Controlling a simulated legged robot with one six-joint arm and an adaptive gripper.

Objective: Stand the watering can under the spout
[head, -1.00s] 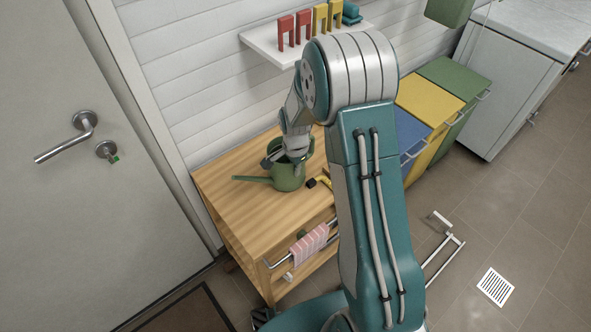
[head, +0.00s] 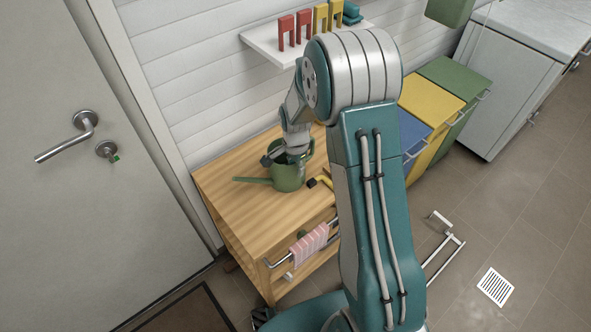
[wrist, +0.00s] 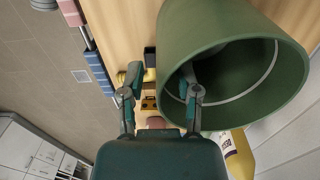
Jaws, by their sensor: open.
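The green watering can (head: 286,180) stands upright on the wooden bench, its long pouring tube pointing left in the head view. In the wrist view the open mouth of the can (wrist: 262,100) fills the upper right. My gripper (head: 293,156) is at the can's top in the head view. In the wrist view my gripper (wrist: 161,84) is open, one finger inside the can's mouth and the other outside, with the can's wall between them. I cannot tell whether either finger touches the wall. I cannot make out a separate spout to stand it under.
The wooden bench (head: 225,190) has a rail with a pink striped cloth (head: 309,244). A yellow and black object (head: 322,182) lies right of the can. A wall shelf (head: 270,48) is above. Blue, yellow (head: 432,100) and green bins stand to the right. Bench top left of the can is clear.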

